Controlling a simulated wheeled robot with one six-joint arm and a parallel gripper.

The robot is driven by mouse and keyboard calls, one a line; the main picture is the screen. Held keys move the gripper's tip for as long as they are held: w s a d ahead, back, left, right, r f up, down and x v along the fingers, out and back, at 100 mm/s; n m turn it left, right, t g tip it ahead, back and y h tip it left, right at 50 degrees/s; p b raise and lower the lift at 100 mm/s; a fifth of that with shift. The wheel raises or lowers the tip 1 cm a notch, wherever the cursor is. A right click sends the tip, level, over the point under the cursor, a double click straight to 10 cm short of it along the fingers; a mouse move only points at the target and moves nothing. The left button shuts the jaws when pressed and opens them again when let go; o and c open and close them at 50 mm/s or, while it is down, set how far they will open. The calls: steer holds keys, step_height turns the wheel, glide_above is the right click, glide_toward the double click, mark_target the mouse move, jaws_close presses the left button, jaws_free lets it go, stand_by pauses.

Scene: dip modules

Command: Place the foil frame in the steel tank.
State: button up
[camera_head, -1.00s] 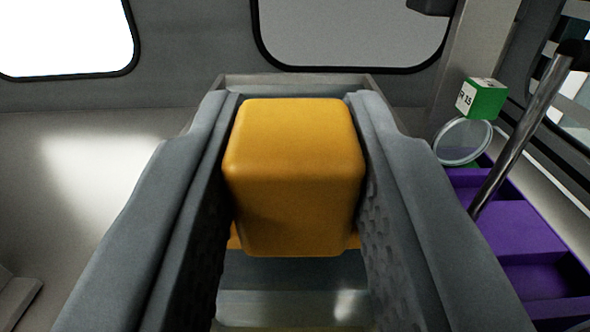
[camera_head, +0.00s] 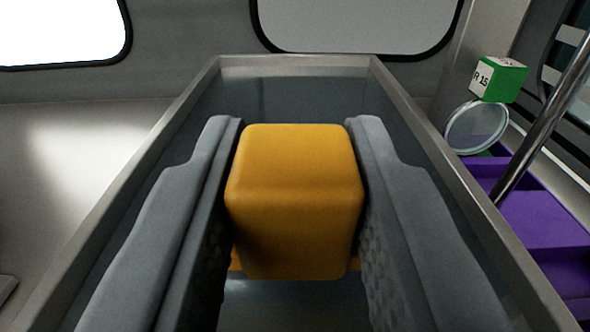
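My gripper (camera_head: 295,140) points away from the camera, with its two grey fingers on either side of an orange block. The block (camera_head: 294,200) looks like the handle of the foil frame. It fills the gap between the fingers. A thin strip of orange shows below the block; the rest of the frame is hidden. The steel tank (camera_head: 420,120) is a deep open box with a pale metal rim. Its rim surrounds the fingers and block in the picture. How deep the frame sits in the tank cannot be seen.
A purple rack (camera_head: 545,215) stands right of the tank, with a metal rod (camera_head: 545,125) slanting over it. A round clear dish (camera_head: 477,127) and a green-and-white box (camera_head: 498,80) are beside it. The pale worktop (camera_head: 70,170) at left is mostly clear. Windows are behind.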

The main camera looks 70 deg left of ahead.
steer(key=o, duration=0.4)
steer(key=shift+d+r, duration=0.15)
steer(key=v, duration=1.1)
steer(key=shift+s+d, duration=0.25)
steer(key=shift+d, duration=0.05)
